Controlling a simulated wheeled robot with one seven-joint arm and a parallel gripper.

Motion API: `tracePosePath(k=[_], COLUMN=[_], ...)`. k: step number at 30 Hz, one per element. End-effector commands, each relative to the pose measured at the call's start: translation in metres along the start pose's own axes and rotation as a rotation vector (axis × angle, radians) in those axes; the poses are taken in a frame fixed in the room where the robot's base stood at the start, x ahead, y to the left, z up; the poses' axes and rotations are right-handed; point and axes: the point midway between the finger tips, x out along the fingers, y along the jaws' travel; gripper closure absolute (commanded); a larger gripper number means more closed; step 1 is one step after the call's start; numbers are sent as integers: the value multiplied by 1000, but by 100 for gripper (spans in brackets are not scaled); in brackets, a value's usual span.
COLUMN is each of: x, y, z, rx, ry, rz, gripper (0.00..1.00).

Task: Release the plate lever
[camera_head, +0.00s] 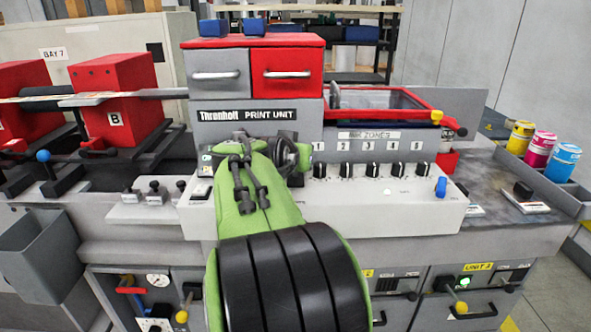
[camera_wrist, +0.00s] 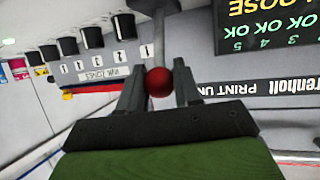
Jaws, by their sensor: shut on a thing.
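The plate lever shows in the wrist view as a red ball knob (camera_wrist: 159,82) on a grey shaft (camera_wrist: 159,38) that runs up from it in the picture. My gripper (camera_wrist: 158,78) is shut on this knob, with one dark finger on each side of it. In the head view my green arm and wrist cover the lever, and my gripper (camera_head: 289,160) sits at the front of the print unit (camera_head: 245,115). A dark display (camera_wrist: 262,22) with green text, upside down in the wrist view, reads "OK OK OK" above 3 4 5 and part of a word, "OOSE".
Right of my wrist is a row of black ink zone knobs (camera_head: 372,170) and a blue-tipped lever (camera_head: 441,187). A red-framed tray (camera_head: 375,103) sits above them. Ink cans (camera_head: 541,146) stand at far right. A blue-ball lever (camera_head: 44,157) is at left.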

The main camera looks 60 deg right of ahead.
Motion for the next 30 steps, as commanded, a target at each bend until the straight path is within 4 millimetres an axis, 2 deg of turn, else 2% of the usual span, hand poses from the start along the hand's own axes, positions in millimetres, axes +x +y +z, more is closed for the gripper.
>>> tracePosePath(k=[18,19,21,23,30], x=[-1,-1,-1,-1,-1], y=[1,1,1,1,0], z=[1,1,1,1,1], rx=[10,10,10,9,9], ry=[38,37,37,37,36], rz=[-3,-3,-3,-3,-4], gripper=[100,62,52,43,43])
